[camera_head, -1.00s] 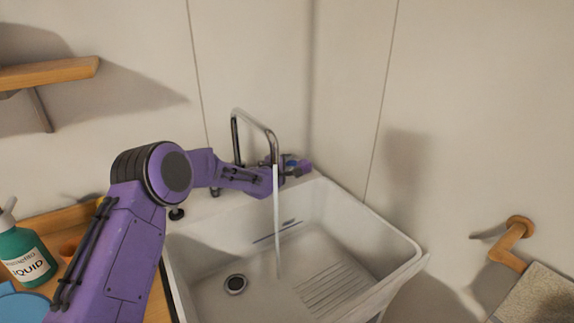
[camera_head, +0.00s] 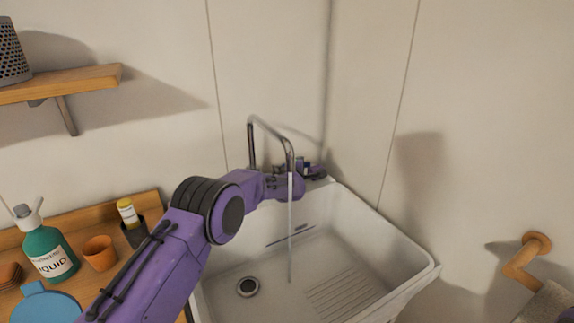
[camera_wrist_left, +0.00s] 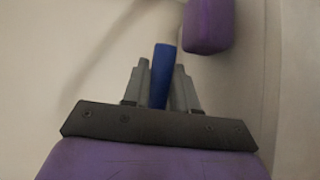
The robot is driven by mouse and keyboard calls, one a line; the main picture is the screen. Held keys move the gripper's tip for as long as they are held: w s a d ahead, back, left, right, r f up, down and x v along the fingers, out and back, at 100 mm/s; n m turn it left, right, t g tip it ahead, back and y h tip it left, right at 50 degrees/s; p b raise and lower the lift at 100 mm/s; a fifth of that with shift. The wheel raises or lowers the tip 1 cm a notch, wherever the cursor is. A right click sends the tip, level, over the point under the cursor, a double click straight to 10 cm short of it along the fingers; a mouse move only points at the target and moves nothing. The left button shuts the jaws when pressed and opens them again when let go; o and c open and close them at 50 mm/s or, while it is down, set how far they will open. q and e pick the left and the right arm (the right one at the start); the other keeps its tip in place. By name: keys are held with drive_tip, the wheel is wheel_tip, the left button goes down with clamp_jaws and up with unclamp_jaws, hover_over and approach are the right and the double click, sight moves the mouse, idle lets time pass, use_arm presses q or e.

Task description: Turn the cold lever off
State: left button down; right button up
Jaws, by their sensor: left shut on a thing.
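The cold lever (camera_wrist_left: 162,75) is a blue bar, upright between the two grey fingers in the left wrist view. My left gripper (camera_wrist_left: 160,85) is shut on it. In the head view my left arm reaches from the lower left to behind the tap, and my left gripper (camera_head: 312,170) is small and partly hidden at the tap's right side. The metal tap (camera_head: 270,127) arches over the sink. A stream of water (camera_head: 290,235) runs from its spout.
The white sink (camera_head: 400,245) stands in the wall corner. On the left a wooden counter holds a green liquid bottle (camera_head: 48,250), an orange cup (camera_head: 99,252) and a blue round item (camera_head: 45,303). A wooden shelf (camera_head: 60,83) is above. A wooden holder (camera_head: 525,257) is on the right wall.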

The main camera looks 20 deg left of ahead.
use_arm(q)
drive_tip(key=shift+w+a+r+n+y+p, duration=0.3)
drive_tip(key=shift+r+n+y+p, duration=0.15)
drive_tip(key=shift+y, duration=0.15)
drive_tip(key=shift+w+f+n+y, duration=0.15)
drive_tip(key=shift+n+y, duration=0.1)
drive_tip(key=shift+y, duration=0.15)
drive_tip(key=shift+w+a+f+n+g+y, duration=0.15)
drive_tip(key=shift+n+g+y, duration=0.15)
drive_tip(key=shift+n+y, duration=0.1)
drive_tip(key=shift+a+f+b, duration=0.1)
drive_tip(key=shift+a+b, duration=0.1)
drive_tip(key=shift+b, duration=0.25)
drive_tip(key=shift+w+a+f+n+g+y+b, duration=0.15)
drive_tip(key=shift+w+n+g+y+b, duration=0.15)
drive_tip(key=shift+n+y+b, duration=0.45)
drive_tip(key=shift+b, duration=0.3)
drive_tip(key=shift+r, duration=0.2)
use_arm(e)
drive_tip(key=shift+w+a+f, duration=0.15)
drive_tip(key=shift+w+f, duration=0.15)
drive_tip(key=shift+f, duration=0.2)
use_arm(q)
drive_tip(key=shift+g+y, duration=0.25)
drive_tip(key=shift+g, duration=0.05)
drive_tip(key=c, duration=1)
unclamp_jaws()
drive_tip(key=shift+a, duration=0.1)
